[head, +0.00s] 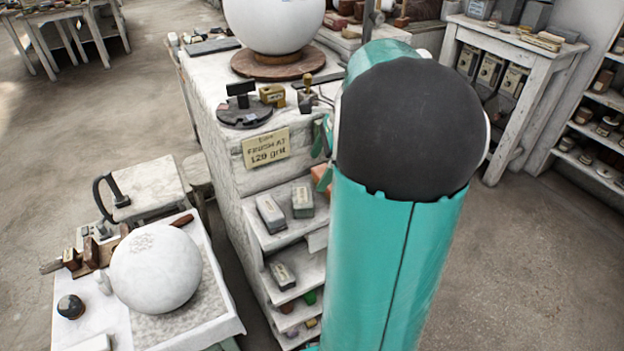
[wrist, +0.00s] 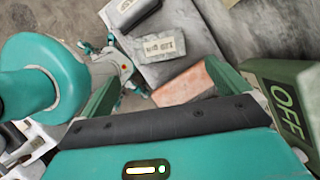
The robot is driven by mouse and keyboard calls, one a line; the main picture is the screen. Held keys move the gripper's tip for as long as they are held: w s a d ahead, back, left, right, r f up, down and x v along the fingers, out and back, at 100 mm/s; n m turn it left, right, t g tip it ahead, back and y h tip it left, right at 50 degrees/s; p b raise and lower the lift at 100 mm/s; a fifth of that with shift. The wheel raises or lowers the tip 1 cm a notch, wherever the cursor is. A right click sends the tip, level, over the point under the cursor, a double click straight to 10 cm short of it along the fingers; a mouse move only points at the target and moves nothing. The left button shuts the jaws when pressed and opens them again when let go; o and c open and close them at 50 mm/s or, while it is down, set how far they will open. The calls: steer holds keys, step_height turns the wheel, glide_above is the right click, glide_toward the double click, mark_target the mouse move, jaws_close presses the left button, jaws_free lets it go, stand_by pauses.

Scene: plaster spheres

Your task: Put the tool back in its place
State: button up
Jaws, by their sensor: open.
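The task does not say which tool is meant. In the wrist view, my gripper (wrist: 168,88) is open, with its green fingers spread on either side of an orange-pink block (wrist: 184,82). I cannot tell whether the fingers touch the block. Part of this block also shows in the head view (head: 321,178), at the shelf's right side beside my arm. A grey block with a pale "120 grit" label (wrist: 164,46) lies just beyond it. My arm hides most of my gripper and that end of the shelf in the head view.
The shelf unit (head: 292,236) holds several grey blocks. A sign (head: 266,147) reads "FINISH AT 120 grit". A white sphere (head: 155,268) rests on the low table at left. Open floor (head: 110,110) lies beyond.

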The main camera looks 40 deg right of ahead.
steer(key=a+r+n+h, duration=0.1)
steer(key=a+r+n, duration=0.2)
steer(key=a+n, duration=0.35)
steer(key=a+r+n+h, duration=0.15)
steer(key=a+n, duration=0.25)
steer(key=a, duration=0.5)
steer(key=s+a+n+t, duration=0.1)
steer(key=s+a+n, duration=0.3)
steer(key=a+n, duration=0.3)
steer(key=s+a+n+t+h, duration=0.1)
steer(key=s+a+n, duration=0.3)
steer(key=a+n, duration=0.4)
steer(key=shift+r+t, duration=0.3)
steer(key=shift+t, duration=0.1)
